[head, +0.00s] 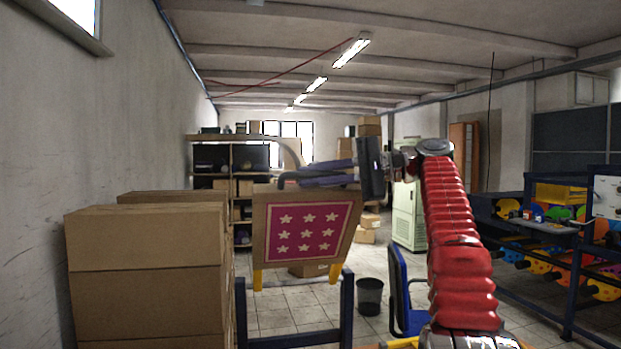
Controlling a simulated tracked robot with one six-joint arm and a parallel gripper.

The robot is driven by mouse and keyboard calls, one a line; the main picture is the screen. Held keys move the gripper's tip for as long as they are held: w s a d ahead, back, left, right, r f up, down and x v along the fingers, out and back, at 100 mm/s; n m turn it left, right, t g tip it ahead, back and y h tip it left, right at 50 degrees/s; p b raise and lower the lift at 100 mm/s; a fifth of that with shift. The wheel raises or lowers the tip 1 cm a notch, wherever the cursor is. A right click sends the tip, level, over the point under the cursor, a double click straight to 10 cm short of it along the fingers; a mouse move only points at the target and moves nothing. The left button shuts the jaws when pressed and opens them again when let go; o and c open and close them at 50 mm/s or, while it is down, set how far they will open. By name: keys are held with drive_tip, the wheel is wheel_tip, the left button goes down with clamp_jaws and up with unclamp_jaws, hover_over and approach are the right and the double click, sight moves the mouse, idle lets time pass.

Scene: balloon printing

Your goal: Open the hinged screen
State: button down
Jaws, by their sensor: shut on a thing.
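The hinged screen (258,228) has a light brown frame around a magenta panel with rows of white stars. It faces me, standing near upright and slightly skewed, above a dark blue stand (346,310). Yellow pieces show at its lower corners. My gripper (288,181) reaches in from the right and is shut at the screen's top edge, left of the middle. The far side of the screen and its hinge are hidden or too small to make out.
Stacked cardboard boxes (145,245) stand close on the left. A blue chair (398,290) and a black bin (369,297) are right of the stand. A dark blue machine with colourful discs (555,230) fills the right side.

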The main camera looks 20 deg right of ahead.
drive_tip(key=shift+a, duration=0.2)
drive_tip(key=c, duration=2.1)
unclamp_jaws()
drive_tip(key=o, duration=0.3)
drive_tip(key=shift+d, duration=0.25)
drive_tip(key=shift+o, duration=0.2)
drive_tip(key=shift+s+a, duration=0.15)
drive_tip(key=shift+s, duration=0.15)
